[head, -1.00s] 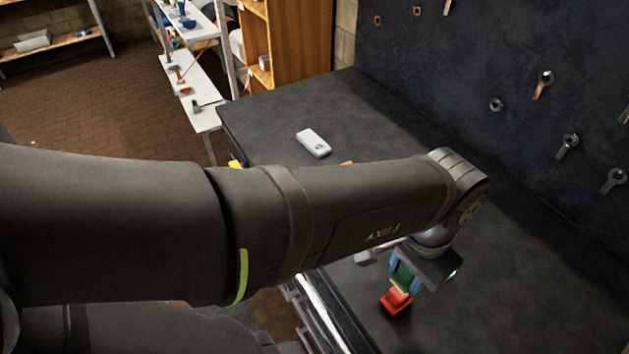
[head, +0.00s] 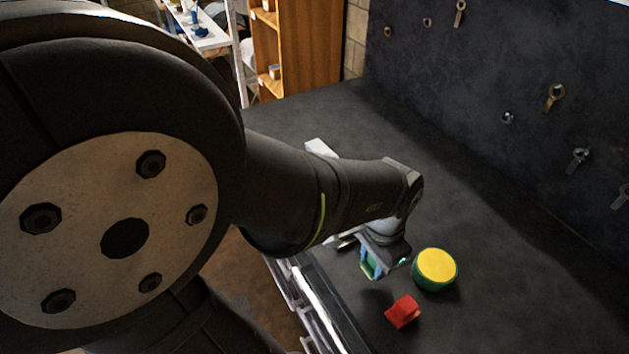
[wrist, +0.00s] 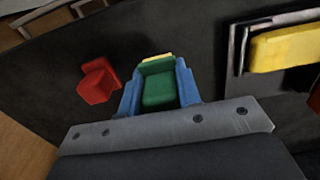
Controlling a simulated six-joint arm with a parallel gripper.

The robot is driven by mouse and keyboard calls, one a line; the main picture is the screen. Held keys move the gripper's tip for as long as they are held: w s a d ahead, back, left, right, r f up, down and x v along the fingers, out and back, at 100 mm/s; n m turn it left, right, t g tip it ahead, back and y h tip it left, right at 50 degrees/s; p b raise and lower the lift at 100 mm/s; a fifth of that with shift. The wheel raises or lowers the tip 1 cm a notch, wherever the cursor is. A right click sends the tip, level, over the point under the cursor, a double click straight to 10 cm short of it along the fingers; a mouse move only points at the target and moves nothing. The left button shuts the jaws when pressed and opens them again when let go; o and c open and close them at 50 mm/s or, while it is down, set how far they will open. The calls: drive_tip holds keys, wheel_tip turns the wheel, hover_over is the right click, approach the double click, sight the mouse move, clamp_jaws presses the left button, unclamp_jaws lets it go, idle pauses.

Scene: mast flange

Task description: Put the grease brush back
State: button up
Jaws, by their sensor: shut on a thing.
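My gripper (head: 372,268) has blue fingers, shut on a green thing that I take to be the grease brush. In the wrist view the green body (wrist: 160,88) sits between the blue fingers, with a yellow edge at its far end. No bristles can be made out. In the head view the gripper is above the dark bench top, left of a green pot with a yellow top (head: 436,266). A red angular block (head: 402,312) stands on the bench to the right of and below the gripper; it also shows in the wrist view (wrist: 97,82).
A yellow block in a dark holder with a metal rim (wrist: 285,48) is right in the wrist view. A white object (head: 320,147) lies partly behind my arm. Wrenches (head: 554,97) hang on the dark back panel. Bench room right of the pot is clear.

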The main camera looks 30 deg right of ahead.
sight(368, 279)
drive_tip(key=shift+w+f, duration=0.15)
drive_tip(key=shift+w, duration=0.05)
drive_tip(key=shift+f, duration=1.95)
drive_tip(key=shift+f, duration=0.2)
drive_tip(key=o, duration=1)
drive_tip(key=shift+c, duration=0.2)
wheel_tip(368, 279, up, 12)
drive_tip(key=shift+r, duration=0.2)
